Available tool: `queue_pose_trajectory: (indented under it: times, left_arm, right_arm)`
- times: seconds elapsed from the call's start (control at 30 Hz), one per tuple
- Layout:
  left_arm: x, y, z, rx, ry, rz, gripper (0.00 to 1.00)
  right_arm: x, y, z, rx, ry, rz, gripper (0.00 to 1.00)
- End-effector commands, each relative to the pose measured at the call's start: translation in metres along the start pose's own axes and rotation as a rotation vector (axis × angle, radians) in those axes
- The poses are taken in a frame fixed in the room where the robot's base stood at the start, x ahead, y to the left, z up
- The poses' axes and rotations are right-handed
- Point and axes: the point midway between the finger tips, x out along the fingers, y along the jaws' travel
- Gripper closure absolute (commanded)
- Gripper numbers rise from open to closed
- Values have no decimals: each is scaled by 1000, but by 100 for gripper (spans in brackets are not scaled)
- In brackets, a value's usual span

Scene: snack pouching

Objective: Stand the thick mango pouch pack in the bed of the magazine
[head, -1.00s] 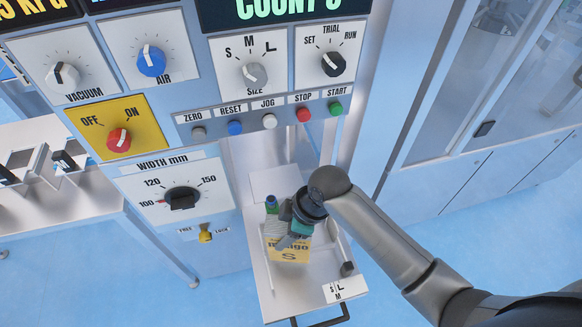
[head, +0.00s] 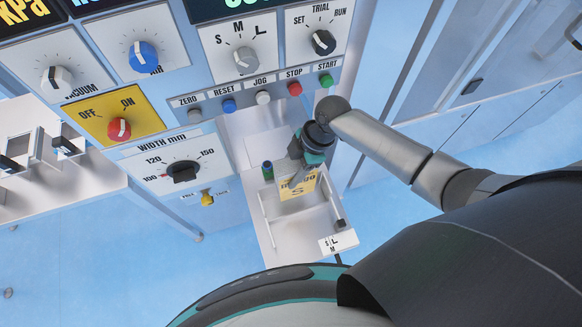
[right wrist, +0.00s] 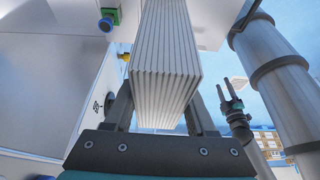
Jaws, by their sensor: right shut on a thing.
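The mango pouch pack (head: 301,188) shows its yellow face with a black S in the head view. In the right wrist view the pack (right wrist: 166,65) is a thick stack of white layers seen edge-on. My right gripper (head: 297,178) is shut on it, with a finger on either side. The pack is over the magazine bed (head: 290,232), a pale tray with low side rails; I cannot tell whether it touches the floor. What seems to be my left gripper (right wrist: 226,92) shows in the right wrist view, its two fingers apart and empty.
A green-and-blue knob (head: 267,170) stands at the bed's back left. An S/M/L plate (head: 338,243) and a small dark block (head: 340,223) are at its front right. The control panel (head: 170,160) rises behind and left. The bed's front part is bare.

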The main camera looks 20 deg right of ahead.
Motion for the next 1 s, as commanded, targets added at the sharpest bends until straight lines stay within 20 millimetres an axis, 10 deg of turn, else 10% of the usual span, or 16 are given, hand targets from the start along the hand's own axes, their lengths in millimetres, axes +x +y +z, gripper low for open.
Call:
queue_pose_trajectory:
  times: [1.0]
  left_arm:
    - [74, 2, 8, 1, -2, 1, 50]
  right_arm:
    - [79, 1, 33, 0, 2, 3, 100]
